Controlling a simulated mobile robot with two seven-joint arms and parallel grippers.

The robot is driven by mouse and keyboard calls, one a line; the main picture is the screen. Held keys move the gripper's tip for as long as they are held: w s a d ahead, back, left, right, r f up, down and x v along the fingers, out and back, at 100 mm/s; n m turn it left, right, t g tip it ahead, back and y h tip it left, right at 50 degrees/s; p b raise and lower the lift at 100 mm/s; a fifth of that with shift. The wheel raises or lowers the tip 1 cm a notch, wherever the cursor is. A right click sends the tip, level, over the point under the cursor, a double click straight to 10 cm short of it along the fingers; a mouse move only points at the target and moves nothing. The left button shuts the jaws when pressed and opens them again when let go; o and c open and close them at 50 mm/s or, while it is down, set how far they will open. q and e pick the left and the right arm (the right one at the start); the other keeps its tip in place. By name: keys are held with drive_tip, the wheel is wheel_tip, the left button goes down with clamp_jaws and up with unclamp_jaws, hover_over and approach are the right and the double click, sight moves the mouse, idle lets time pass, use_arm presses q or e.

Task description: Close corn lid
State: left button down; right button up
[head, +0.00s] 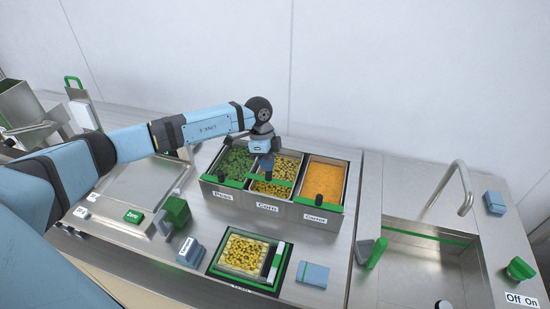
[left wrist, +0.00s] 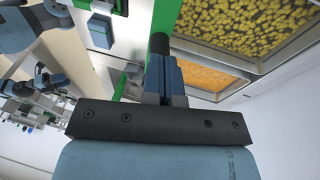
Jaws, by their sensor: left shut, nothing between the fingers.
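The corn bin (head: 267,207), labelled "Corn", is the middle one of three steel bins in the head view. Yellow corn shows inside it, and also in the left wrist view (left wrist: 245,30).
The peas bin (head: 222,194) is on the left and the carrot bin (head: 315,217) on the right, each with a black knob at the front. A framed corn tray (head: 245,252) sits in front. A sink and tap (head: 465,185) are at right.

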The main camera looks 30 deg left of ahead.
sight(264, 182)
use_arm(q)
drive_tip(key=f, duration=0.1)
drive_tip(key=s+f, duration=0.1)
drive_tip(key=f, duration=0.1)
drive_tip(key=s+f, duration=0.1)
drive_tip(key=f, duration=0.1)
drive_tip(key=shift+d+f, duration=0.1)
drive_tip(key=shift+d, duration=0.05)
drive_tip(key=shift+s+f, duration=0.15)
drive_tip(key=shift+f, duration=0.1)
drive_tip(key=shift+s+d, duration=0.1)
drive_tip(key=shift+s, duration=0.05)
use_arm(e)
drive_tip(key=shift+s+a, duration=0.1)
drive_tip(key=shift+a, duration=0.3)
